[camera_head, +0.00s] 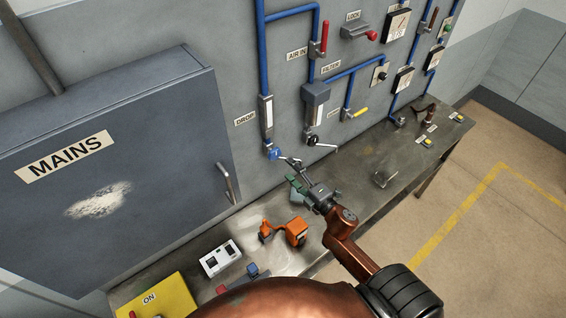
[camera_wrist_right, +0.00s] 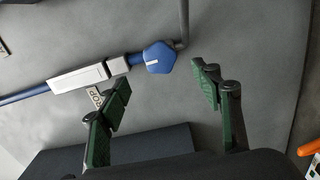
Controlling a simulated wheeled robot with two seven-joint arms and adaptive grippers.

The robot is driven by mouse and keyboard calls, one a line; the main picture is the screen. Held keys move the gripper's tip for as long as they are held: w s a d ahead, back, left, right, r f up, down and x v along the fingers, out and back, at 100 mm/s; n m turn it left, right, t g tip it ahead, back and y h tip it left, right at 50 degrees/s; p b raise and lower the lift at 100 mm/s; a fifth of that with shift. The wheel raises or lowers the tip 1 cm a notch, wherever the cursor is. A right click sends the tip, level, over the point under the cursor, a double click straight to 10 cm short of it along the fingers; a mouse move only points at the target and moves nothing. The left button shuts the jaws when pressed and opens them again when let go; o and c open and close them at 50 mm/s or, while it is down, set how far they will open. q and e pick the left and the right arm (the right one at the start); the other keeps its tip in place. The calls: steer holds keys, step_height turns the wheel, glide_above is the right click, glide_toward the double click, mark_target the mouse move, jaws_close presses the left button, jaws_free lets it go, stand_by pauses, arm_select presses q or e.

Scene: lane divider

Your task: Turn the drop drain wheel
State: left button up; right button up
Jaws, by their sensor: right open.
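The drop drain wheel is a small blue knob (camera_head: 273,153) at the foot of the blue pipe beside the DROP label (camera_head: 244,118) in the head view. My left gripper is not in view.
A grey filter unit (camera_head: 315,95) and a black handle (camera_head: 313,141) are right of the wheel. The MAINS cabinet (camera_head: 110,160) stands out at left. An orange item (camera_head: 285,231) and a white switch box (camera_head: 221,258) are on the bench (camera_head: 405,165).

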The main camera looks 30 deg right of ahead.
steer(key=shift+s+d, duration=0.15)
steer(key=shift+s, duration=1.5)
